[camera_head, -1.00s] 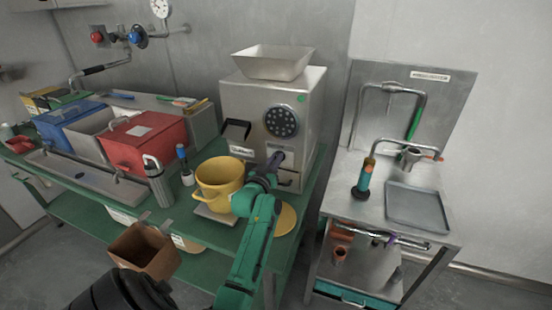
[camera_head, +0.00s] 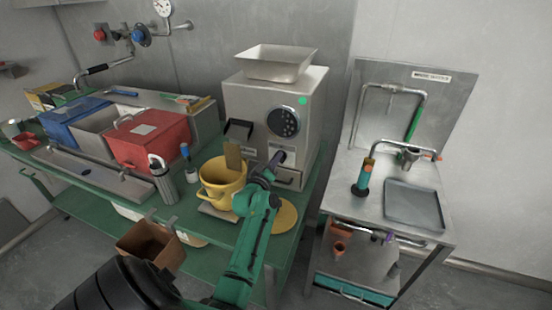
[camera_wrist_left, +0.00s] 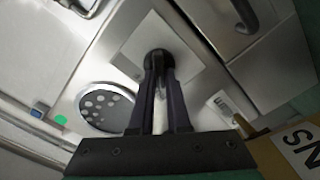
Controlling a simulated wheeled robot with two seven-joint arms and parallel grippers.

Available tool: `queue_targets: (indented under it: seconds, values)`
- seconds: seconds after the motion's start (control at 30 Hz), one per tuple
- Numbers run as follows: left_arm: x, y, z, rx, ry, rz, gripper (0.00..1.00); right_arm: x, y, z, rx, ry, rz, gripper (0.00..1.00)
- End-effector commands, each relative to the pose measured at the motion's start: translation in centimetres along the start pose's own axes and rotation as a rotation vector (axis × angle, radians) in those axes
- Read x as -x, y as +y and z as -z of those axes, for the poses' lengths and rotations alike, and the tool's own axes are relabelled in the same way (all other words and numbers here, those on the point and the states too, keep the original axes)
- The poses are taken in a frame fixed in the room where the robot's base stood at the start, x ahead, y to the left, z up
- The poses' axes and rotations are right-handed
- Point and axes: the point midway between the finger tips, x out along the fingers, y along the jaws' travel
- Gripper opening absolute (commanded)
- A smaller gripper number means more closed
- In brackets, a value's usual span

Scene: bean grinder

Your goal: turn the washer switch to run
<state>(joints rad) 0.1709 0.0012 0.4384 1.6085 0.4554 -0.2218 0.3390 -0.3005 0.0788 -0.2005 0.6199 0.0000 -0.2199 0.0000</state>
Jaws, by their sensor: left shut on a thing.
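The steel machine (camera_head: 247,105) stands on the green bench with a hopper on top. My left gripper (camera_head: 276,161) is at its lower front. In the left wrist view my left gripper's two dark fingers (camera_wrist_left: 158,75) are shut on a dark round switch knob (camera_wrist_left: 158,58) on a pale square plate (camera_wrist_left: 187,63). The fingers hide most of the knob, and its marking cannot be read. A bright green light (camera_head: 302,100) shows on the machine's front. My right gripper is not in view.
A yellow pot (camera_head: 222,190) stands below the black spout (camera_head: 238,129), with a brown column (camera_head: 233,157) between them. A steel flask (camera_head: 164,182) and red bin (camera_head: 150,140) are left. A steel sink stand (camera_head: 370,205) is right, across a gap.

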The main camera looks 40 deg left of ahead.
Motion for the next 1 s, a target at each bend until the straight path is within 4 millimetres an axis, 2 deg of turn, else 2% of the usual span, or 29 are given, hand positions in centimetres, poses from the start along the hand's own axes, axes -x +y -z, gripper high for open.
queue_targets:
  seconds: [0.53, 0.6, 0.63, 1.0]
  values:
    - [0.04, -0.15, -0.1, 0.035, -0.002, 0.002, 0.0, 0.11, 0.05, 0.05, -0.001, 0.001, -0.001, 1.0]
    - [0.03, -0.15, -0.1, 0.034, -0.002, 0.002, 0.34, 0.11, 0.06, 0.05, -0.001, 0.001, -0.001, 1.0]
    - [0.03, -0.15, -0.09, 0.034, -0.002, 0.002, 0.45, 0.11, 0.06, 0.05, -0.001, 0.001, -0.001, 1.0]
    - [0.32, -0.11, -0.1, 0.032, -0.001, 0.001, 0.45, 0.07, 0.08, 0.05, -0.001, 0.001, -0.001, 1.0]
